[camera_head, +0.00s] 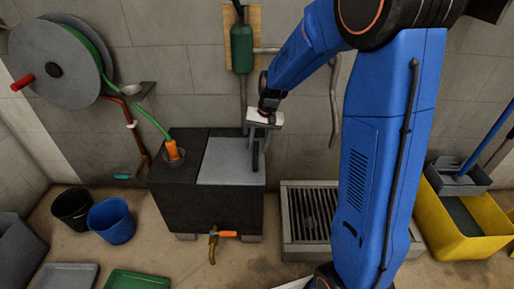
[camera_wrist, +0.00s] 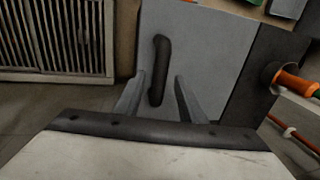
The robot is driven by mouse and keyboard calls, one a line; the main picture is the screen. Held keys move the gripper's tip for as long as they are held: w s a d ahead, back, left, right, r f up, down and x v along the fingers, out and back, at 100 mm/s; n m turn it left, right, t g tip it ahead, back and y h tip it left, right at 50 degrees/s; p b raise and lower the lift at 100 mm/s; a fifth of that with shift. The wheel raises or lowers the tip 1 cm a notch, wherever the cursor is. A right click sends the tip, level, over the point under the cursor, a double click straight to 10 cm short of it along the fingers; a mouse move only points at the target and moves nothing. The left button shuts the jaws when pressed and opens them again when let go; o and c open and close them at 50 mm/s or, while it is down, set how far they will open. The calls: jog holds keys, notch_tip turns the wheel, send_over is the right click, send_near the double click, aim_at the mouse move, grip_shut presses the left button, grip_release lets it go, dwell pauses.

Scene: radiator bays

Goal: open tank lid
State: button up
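The dark tank (camera_head: 205,212) stands against the wall, with a grey lid (camera_head: 225,160) lying shut over the right part of its top. A black bar handle (camera_head: 255,158) sits on the lid near its right edge. My gripper (camera_head: 261,132) is above and behind the handle in the head view. In the wrist view the lid (camera_wrist: 200,55) fills the upper middle. The handle (camera_wrist: 158,70) shows between the two fingertips of my open gripper (camera_wrist: 160,82). I see gaps beside it and cannot tell how far in depth the fingers are from it.
An orange nozzle (camera_head: 172,149) on a green hose stands in the opening on the tank's left. A tap (camera_head: 213,240) sticks out in front. A floor grate (camera_head: 310,215) lies to the right, near a yellow mop bucket (camera_head: 465,225). Black and blue buckets (camera_head: 111,222) stand left.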

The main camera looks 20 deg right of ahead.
jog(key=shift+a+f, duration=0.15)
jog(key=shift+f, duration=0.75)
grip_shut()
